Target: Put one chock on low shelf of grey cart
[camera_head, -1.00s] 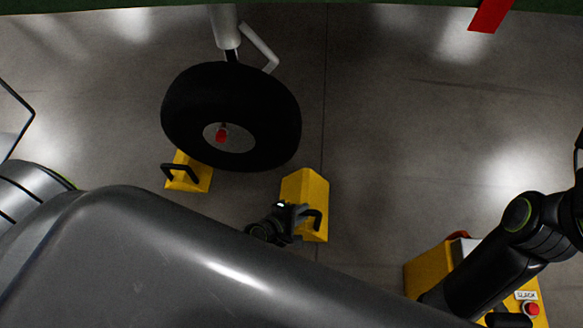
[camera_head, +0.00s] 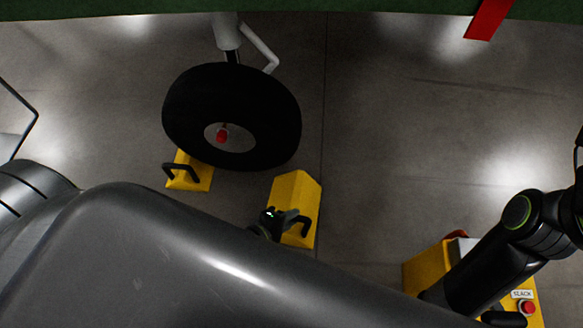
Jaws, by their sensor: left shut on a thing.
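One yellow chock (camera_head: 296,193) with a black handle is at the middle of the picture, to the right of the wheel and apart from it. My left gripper (camera_head: 288,222) is shut on this chock at its handle; my grey arm hides most of the wrist. A second yellow chock (camera_head: 188,171) with a black handle lies on the floor against the wheel's lower left side. My right arm comes in from the right; its gripper is not visible. No shelf of the grey cart can be made out.
A black wheel (camera_head: 232,116) on a white strut stands at the upper middle. A yellow box (camera_head: 427,268) with a red button and a "SLACK" label is at the lower right, partly behind my right arm. A thin dark frame (camera_head: 22,101) shows at the left edge.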

